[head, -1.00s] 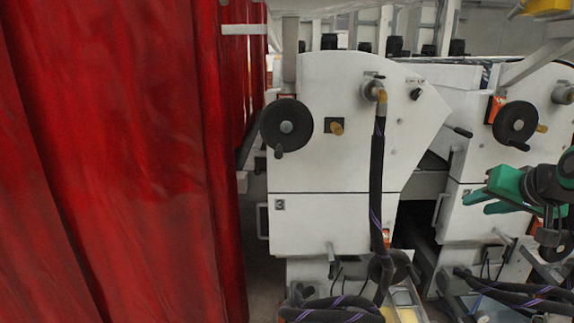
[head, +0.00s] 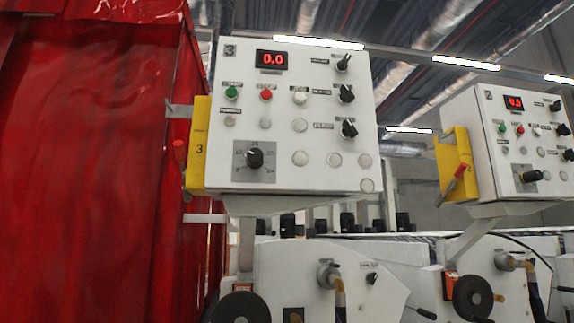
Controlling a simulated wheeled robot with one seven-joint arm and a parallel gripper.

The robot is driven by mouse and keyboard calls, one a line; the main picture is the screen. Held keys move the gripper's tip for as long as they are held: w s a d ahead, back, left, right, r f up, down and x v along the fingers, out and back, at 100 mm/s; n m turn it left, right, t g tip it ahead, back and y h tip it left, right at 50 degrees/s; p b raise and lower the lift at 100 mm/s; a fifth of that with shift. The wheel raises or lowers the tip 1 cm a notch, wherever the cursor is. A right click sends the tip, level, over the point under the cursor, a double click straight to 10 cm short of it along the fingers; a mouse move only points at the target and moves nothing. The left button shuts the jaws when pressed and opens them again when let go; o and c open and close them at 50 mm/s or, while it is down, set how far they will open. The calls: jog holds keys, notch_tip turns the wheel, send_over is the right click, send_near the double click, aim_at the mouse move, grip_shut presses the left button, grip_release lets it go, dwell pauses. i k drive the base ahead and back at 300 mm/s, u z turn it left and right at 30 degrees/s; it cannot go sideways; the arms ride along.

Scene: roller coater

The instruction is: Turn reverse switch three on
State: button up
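The control panel marked 3 (head: 228,130) is a white box facing me in the upper middle of the head view. Three black rotary switches stand in a column on its right side: a top one (head: 343,62), a middle one (head: 346,94) and a lower one (head: 349,128). Each has a small label on its left; these are too small to read surely, though the lower label may say reverse. The panel also has a red display reading 0.0 (head: 272,60), a green button (head: 232,92), a red button (head: 266,95) and a larger black dial (head: 255,158). My gripper is out of view.
A similar panel marked 2 (head: 490,150) stands to the right. Yellow brackets with red handles flank both panels. A red curtain (head: 90,170) fills the left side. White machine housings (head: 300,268) with handwheels and hoses lie below.

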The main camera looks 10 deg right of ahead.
aim_at(346, 94)
jog(key=k, duration=1.1)
jog(key=u, duration=0.2)
jog(key=i, duration=0.7)
jog(key=z, duration=0.2)
